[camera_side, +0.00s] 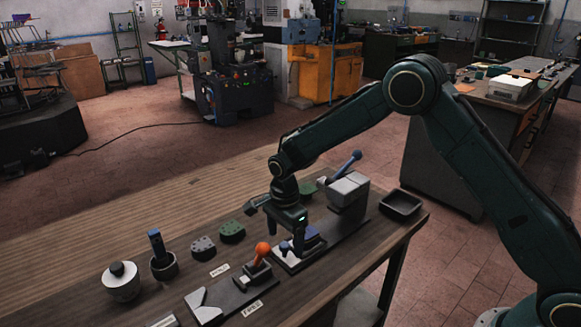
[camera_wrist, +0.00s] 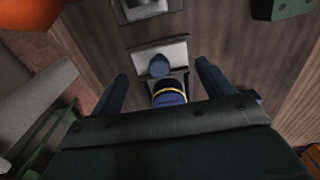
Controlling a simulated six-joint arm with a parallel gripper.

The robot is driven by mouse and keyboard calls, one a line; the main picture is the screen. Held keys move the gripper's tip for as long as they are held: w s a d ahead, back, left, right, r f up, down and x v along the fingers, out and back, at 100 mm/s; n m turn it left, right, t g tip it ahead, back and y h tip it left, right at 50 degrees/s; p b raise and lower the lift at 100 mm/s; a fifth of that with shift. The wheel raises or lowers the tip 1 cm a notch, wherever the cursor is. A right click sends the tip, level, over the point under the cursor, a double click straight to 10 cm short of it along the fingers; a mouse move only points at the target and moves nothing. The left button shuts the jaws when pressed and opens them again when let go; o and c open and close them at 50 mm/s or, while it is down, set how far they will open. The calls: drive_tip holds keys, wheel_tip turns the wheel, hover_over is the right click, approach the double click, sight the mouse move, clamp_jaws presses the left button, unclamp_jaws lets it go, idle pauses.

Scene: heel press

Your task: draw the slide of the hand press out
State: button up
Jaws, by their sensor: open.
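The hand press stands on a dark base plate on the wooden bench, with a grey block (camera_side: 348,190) and a blue-handled lever (camera_side: 346,164) at its far end. Its slide (camera_side: 291,260) is at the near end, partly hidden by my gripper (camera_side: 285,236). In the wrist view the slide is a pale plate (camera_wrist: 160,52) with a blue knob (camera_wrist: 158,67) on it. My gripper (camera_wrist: 162,80) is open above the slide, one finger on each side of the knob. A blue round part with a yellow ring (camera_wrist: 168,94) shows just below the knob. I cannot tell whether the fingers touch anything.
An orange-knobbed fixture (camera_side: 262,252) stands close at the left. Green blocks (camera_side: 231,231), a mortar with a blue-handled pestle (camera_side: 163,264) and a white lidded pot (camera_side: 121,284) stand farther left. A black tray (camera_side: 401,205) is at the right edge.

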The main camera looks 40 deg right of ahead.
drive_tip(key=shift+r, duration=0.2)
drive_tip(key=shift+r, duration=0.8)
drive_tip(key=shift+r, duration=0.15)
drive_tip(key=shift+r, duration=1.35)
